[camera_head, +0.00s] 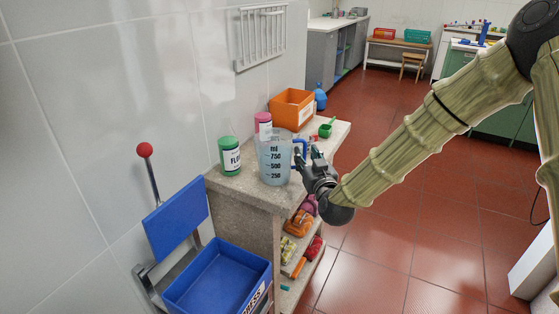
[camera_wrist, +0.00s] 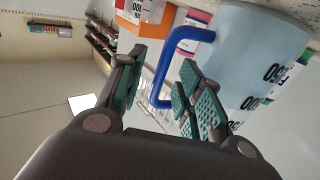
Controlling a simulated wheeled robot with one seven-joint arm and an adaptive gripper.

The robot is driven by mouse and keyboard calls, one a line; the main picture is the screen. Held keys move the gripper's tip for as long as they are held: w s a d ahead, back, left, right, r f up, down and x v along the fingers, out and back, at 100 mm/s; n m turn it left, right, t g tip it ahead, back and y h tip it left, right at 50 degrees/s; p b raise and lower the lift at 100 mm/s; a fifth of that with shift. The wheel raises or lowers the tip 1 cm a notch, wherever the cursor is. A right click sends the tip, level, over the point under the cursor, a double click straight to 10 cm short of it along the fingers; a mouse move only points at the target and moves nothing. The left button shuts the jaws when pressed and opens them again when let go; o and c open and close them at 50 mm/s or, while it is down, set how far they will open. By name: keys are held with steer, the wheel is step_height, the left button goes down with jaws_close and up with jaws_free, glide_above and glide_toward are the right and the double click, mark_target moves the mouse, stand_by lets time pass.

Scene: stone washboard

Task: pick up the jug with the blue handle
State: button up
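The jug (camera_head: 275,163) is a translucent measuring jug with dark volume marks, standing upright on the stone counter (camera_head: 238,189). Its blue handle (camera_head: 300,146) points right, toward my gripper (camera_head: 307,163). In the wrist view the jug (camera_wrist: 250,60) fills the upper right, and its blue handle (camera_wrist: 163,68) reaches into the gap between the fingers of my gripper (camera_wrist: 160,88). The fingers are apart, with green pads on either side of the handle. I see no clear contact with it. In the head view the gripper hides part of the handle.
A green-capped tub (camera_head: 230,155) stands left of the jug, and a pink-capped bottle (camera_head: 263,125) behind it. An orange box (camera_head: 292,109) and a green scoop (camera_head: 326,129) are farther back. A blue crate (camera_head: 220,278) is below at front left. Shelves under the counter hold several items.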

steer(key=shift+x, duration=1.1)
jaws_close()
steer(key=shift+r, duration=0.1)
